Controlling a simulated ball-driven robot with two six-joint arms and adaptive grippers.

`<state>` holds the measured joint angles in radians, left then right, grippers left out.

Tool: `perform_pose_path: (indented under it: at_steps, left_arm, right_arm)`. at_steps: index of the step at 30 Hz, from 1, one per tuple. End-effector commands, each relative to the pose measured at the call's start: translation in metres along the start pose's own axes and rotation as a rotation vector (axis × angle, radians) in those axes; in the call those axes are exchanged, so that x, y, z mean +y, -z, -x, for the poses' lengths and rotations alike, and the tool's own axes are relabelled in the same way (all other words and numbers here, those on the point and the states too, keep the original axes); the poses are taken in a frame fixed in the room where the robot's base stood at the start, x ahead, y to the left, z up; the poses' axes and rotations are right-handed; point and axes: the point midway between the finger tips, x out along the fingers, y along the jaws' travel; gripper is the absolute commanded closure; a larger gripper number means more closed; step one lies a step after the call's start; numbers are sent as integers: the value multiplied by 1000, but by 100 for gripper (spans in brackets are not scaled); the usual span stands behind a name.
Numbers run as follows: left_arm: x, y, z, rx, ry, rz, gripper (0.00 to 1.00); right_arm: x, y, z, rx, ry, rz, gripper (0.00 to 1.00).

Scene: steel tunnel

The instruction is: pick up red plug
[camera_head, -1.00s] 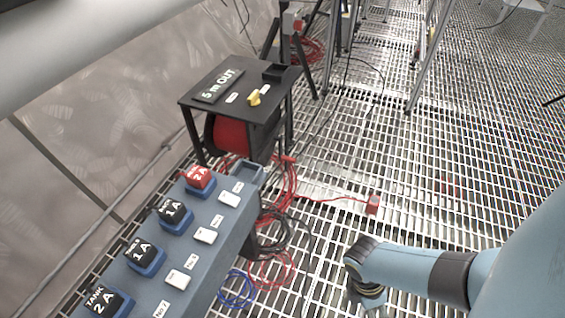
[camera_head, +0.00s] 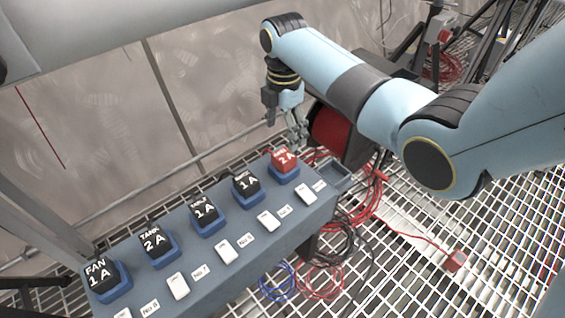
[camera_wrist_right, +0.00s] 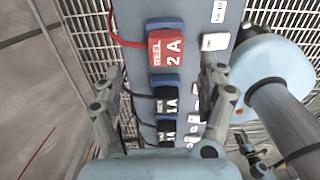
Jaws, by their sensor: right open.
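The red plug (camera_head: 285,158) marked 2 A sits in a blue socket at the far right end of the blue panel (camera_head: 255,235). It also shows in the right wrist view (camera_wrist_right: 167,50), with a red cord leading off to the left. My right gripper (camera_head: 299,138) hangs just above and behind the plug. In the right wrist view its open fingers (camera_wrist_right: 166,76) are spread to either side, the plug lying ahead between them, slightly beyond the tips. Nothing is held.
Several black plugs, one of them (camera_head: 247,183) beside the red one, line the panel with white labels in front. A red reel (camera_head: 335,132) stands behind my right arm. Red cables and a red box (camera_head: 456,262) lie on the grating floor.

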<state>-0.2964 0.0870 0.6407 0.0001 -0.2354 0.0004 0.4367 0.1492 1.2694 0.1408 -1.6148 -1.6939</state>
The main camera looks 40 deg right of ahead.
Motion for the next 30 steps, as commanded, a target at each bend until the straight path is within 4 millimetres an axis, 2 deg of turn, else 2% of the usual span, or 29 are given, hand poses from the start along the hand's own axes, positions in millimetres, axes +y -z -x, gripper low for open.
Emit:
perform_pose_path:
  at_steps: [1, 3, 10, 17, 25, 30]
  left_arm:
    - [0, 0, -7, -2, 1, 0, 60]
    - [-1, 3, -10, -4, 2, -1, 60]
    - [-8, 9, -16, -7, 10, -4, 60]
    - [-10, 3, -29, -28, 14, -8, 60]
    - [-10, 12, -27, -18, 14, -8, 60]
    - [-11, 12, -27, -16, 15, -8, 60]
  right_arm:
    - [-2, 0, -15, 1, 6, 0, 25]
    - [-2, 1, -26, 1, 5, 0, 25]
    - [-4, 1, -46, 0, 4, 0, 25]
    - [-10, 2, -83, 0, 6, 0, 25]
    - [-8, 2, -84, 0, 1, 0, 25]
    - [-8, 2, -84, 0, 1, 0, 47]
